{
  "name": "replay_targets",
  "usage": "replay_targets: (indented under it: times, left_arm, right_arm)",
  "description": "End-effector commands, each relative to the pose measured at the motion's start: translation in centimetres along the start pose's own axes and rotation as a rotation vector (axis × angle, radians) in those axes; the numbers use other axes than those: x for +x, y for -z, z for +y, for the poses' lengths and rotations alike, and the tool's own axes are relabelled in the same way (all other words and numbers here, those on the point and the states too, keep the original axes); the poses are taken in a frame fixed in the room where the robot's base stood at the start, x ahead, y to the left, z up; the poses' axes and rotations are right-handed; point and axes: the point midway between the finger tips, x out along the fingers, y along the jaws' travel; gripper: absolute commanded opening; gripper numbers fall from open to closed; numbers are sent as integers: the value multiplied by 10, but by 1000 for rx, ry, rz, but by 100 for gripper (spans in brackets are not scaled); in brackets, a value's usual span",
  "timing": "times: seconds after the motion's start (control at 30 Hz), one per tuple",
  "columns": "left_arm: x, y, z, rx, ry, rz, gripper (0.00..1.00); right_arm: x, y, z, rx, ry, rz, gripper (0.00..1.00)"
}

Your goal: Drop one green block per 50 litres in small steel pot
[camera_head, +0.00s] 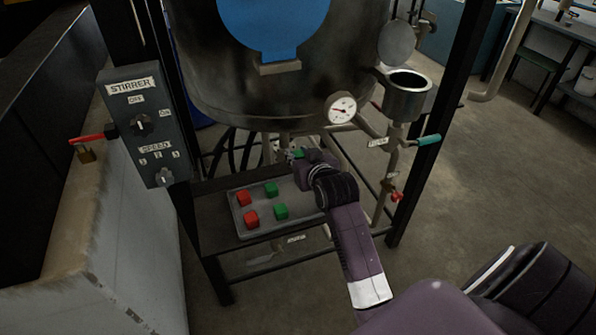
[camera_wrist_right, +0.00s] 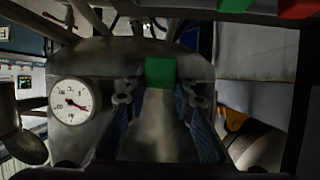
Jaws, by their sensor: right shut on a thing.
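My right gripper (camera_head: 299,155) is shut on a green block (camera_head: 297,153), above the far edge of the grey tray and below the big steel tank. In the right wrist view this block (camera_wrist_right: 160,72) sits between the fingertips (camera_wrist_right: 159,92). Two other green blocks (camera_head: 271,189) (camera_head: 281,212) and two red blocks (camera_head: 243,198) (camera_head: 251,219) lie in the tray (camera_head: 263,229). The small steel pot (camera_head: 405,101) stands to the right of the tank, open at the top with a dark inside. My left gripper is not in view.
The steel tank (camera_head: 200,85) carries a round dial (camera_head: 341,108) with a red needle; its numbers are too small to read. A stirrer box (camera_head: 147,122) is at left.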

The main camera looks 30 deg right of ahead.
Motion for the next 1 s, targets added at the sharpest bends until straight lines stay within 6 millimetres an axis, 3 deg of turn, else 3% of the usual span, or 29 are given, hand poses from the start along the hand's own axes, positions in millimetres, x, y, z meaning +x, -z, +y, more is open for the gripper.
replay_targets:
  times: [0.03, 0.2, 0.4, 0.63, 1.0]
  left_arm:
    - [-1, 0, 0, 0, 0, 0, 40]
    - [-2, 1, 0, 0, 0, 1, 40]
    - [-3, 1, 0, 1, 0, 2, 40]
    - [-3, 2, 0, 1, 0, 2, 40]
    - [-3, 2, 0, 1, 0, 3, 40]
  right_arm:
    - [-7, 19, 0, -1, 0, 9, 1]
    - [-23, 58, 0, -1, 0, 6, 1]
    - [-35, 86, 0, 0, 0, 3, 1]
    - [-39, 94, 0, -1, 0, -1, 1]
    - [-40, 91, -1, -9, 18, -2, 1]
